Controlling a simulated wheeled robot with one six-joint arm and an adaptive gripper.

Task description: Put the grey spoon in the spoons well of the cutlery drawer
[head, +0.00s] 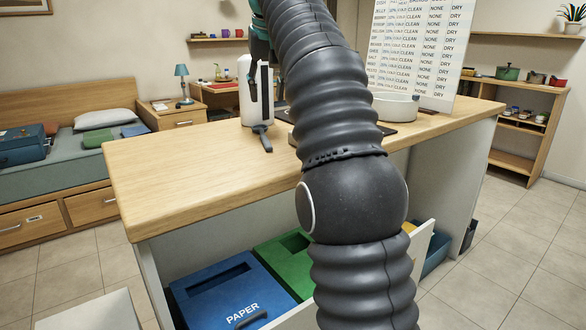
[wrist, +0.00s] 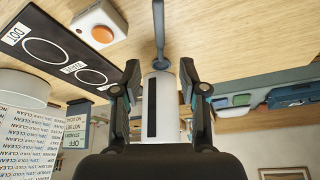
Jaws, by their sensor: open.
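The grey spoon (head: 263,138) lies on the wooden counter in front of a white upright cylinder with a black stripe. In the wrist view the spoon (wrist: 158,32) runs down from the top edge, and its lower end shows between my fingertips. My gripper (wrist: 160,74) is open, with one dark finger on each side. I cannot tell how far the spoon is from the fingers. In the head view my arm hides much of the gripper, and one finger shows before the white cylinder. The cutlery drawer and its spoons well are not in view.
The white cylinder (head: 245,105) stands close to my gripper. The wrist view shows a black hob (wrist: 62,62) and a white box with an orange button (wrist: 100,28). An open drawer below the counter holds a blue PAPER bin (head: 215,290) and a green bin (head: 283,252). The counter's left part is clear.

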